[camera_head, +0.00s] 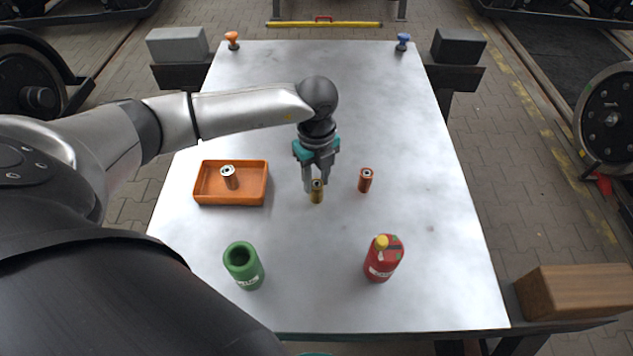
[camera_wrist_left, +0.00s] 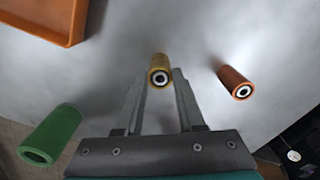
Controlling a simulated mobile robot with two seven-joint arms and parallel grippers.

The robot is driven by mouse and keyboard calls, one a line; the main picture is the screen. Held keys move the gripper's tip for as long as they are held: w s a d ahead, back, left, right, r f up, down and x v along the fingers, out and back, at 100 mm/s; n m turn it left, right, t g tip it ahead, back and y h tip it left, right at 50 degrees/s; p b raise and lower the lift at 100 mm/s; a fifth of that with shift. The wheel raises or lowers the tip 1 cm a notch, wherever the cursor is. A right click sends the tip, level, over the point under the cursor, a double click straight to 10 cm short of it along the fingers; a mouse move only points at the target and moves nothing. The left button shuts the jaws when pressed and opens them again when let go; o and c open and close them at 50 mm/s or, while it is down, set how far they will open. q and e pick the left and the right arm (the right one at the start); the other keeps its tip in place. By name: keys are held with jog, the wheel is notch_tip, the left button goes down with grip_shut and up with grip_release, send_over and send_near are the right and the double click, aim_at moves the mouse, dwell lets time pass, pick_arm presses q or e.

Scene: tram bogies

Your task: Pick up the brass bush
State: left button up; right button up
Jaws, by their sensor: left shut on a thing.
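The brass bush (camera_head: 317,196) is a small yellow-gold cylinder with a dark bore, near the middle of the metal table. It also shows in the left wrist view (camera_wrist_left: 158,75), between the fingertips. My left gripper (camera_head: 315,184) points down from above and is shut on the brass bush; the wrist view shows its fingers (camera_wrist_left: 160,82) on either side of it. The bush looks upright; I cannot tell whether it touches the table.
A copper-coloured bush (camera_head: 365,181) stands just right of the gripper. An orange tray (camera_head: 231,203) with another bush (camera_head: 229,178) is to the left. A green cup (camera_head: 243,265) and a red bottle (camera_head: 382,261) stand nearer.

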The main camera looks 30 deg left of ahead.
pick_arm(q)
grip_shut()
jog(key=shift+r, duration=0.1)
